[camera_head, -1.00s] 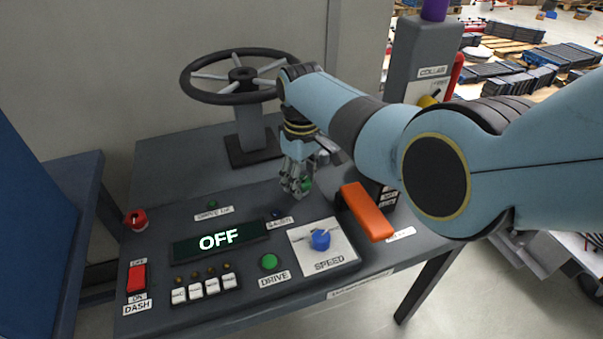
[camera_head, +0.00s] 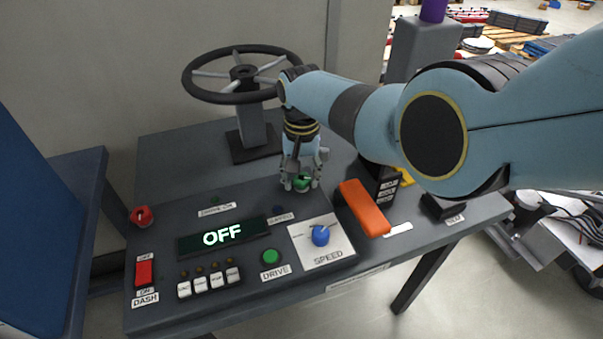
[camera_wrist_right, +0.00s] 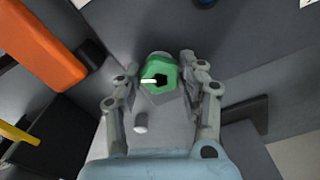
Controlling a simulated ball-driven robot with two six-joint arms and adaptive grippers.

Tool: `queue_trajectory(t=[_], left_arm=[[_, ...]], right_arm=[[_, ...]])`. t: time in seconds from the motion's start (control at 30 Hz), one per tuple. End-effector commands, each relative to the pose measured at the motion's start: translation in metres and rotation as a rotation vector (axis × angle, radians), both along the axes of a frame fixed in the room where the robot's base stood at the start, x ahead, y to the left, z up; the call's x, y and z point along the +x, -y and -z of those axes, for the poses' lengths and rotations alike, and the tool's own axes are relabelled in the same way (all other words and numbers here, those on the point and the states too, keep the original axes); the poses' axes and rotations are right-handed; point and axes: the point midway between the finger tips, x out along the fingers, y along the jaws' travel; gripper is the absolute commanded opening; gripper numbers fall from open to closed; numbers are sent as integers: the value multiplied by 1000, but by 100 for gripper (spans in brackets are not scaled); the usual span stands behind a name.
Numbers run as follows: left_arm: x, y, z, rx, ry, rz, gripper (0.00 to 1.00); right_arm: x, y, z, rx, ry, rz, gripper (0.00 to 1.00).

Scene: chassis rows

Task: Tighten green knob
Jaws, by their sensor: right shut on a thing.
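The green knob (camera_head: 301,183) stands on the console, to the left of the orange handle. In the right wrist view the knob (camera_wrist_right: 160,73) shows a white mark on its top and sits between the fingertips. My right gripper (camera_head: 303,180) reaches down from above with its fingers on both sides of the knob, closed on it. It also shows in the right wrist view (camera_wrist_right: 163,84). My left gripper is not in either view.
An orange handle (camera_head: 364,208) stands close to the right of the gripper. A blue speed knob (camera_head: 320,235), a green drive button (camera_head: 270,257) and a display reading OFF (camera_head: 222,237) lie in front. A black steering wheel (camera_head: 243,74) rises behind.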

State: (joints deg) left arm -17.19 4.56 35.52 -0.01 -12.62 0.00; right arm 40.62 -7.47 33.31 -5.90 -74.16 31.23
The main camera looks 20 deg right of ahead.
Motion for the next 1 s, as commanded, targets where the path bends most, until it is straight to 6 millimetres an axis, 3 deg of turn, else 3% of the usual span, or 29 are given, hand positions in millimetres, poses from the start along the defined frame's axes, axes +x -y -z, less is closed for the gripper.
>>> queue_trajectory(t=[1.0], left_arm=[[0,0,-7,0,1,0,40]], right_arm=[[4,1,-4,1,8,906,8]])
